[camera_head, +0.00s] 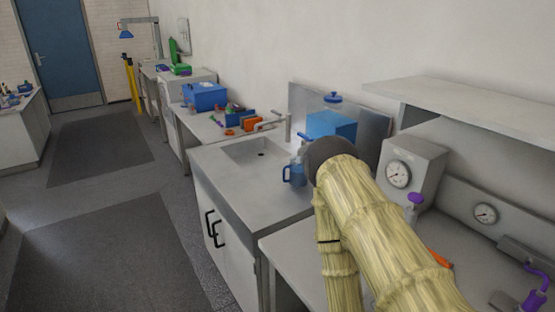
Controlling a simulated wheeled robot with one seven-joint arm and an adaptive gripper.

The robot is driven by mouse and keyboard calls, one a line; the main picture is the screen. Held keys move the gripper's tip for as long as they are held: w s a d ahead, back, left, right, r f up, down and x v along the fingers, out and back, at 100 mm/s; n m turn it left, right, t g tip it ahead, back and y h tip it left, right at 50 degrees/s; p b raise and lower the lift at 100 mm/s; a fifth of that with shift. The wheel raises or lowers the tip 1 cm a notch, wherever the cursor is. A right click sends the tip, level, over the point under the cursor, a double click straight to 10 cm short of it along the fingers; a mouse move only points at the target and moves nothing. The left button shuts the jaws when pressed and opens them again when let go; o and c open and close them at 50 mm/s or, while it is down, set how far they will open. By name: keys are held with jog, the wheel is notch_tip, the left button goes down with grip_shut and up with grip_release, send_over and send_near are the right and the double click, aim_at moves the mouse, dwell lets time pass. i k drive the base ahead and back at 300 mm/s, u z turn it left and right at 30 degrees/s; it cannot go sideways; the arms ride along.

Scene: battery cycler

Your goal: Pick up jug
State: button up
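A blue jug (297,175) with a handle on its left stands on the grey sink counter (260,197), to the right of the sink basin. Its right side is partly covered by my arm. My arm, in a pale yellow sleeve, reaches from the lower right toward the jug and ends in a dark grey joint just right of it. My gripper's fingers are hidden behind that joint, so I cannot see whether they touch the jug.
A tap (287,127) stands behind the sink basin (257,152). A blue box (331,125) sits behind my arm. A gauge box (411,168) stands to the right under a shelf (470,108). The floor at left is clear.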

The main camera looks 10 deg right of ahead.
aim_at(297, 179)
jog(key=k, duration=0.5)
jog(key=u, duration=0.95)
jog(key=i, duration=0.8)
jog(key=z, duration=1.75)
